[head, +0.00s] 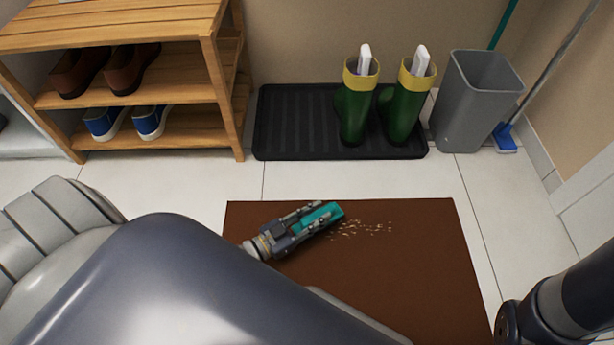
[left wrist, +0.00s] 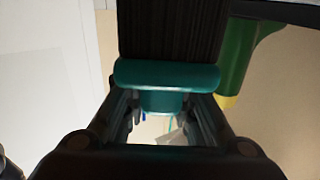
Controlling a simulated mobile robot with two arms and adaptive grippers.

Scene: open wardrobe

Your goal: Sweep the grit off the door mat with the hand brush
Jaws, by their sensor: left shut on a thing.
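The brown door mat (head: 400,270) lies on the tiled floor. Pale grit (head: 362,229) is scattered on its upper middle part. My left gripper (head: 312,220) is over the mat just left of the grit, shut on the teal hand brush (head: 322,217). In the left wrist view the brush (left wrist: 167,75) sits between the fingers, with its dark bristles (left wrist: 172,30) beyond the teal body. Whether the bristles touch the mat cannot be told. My left arm covers the mat's lower left part. My right gripper is not in view; only part of the right arm shows at the lower right.
A black boot tray (head: 295,125) with green boots (head: 352,110) stands behind the mat. A grey bin (head: 470,100) and a blue-headed broom (head: 505,138) are to its right. A wooden shoe rack (head: 225,90) stands at the left. Bare tiles separate mat and tray.

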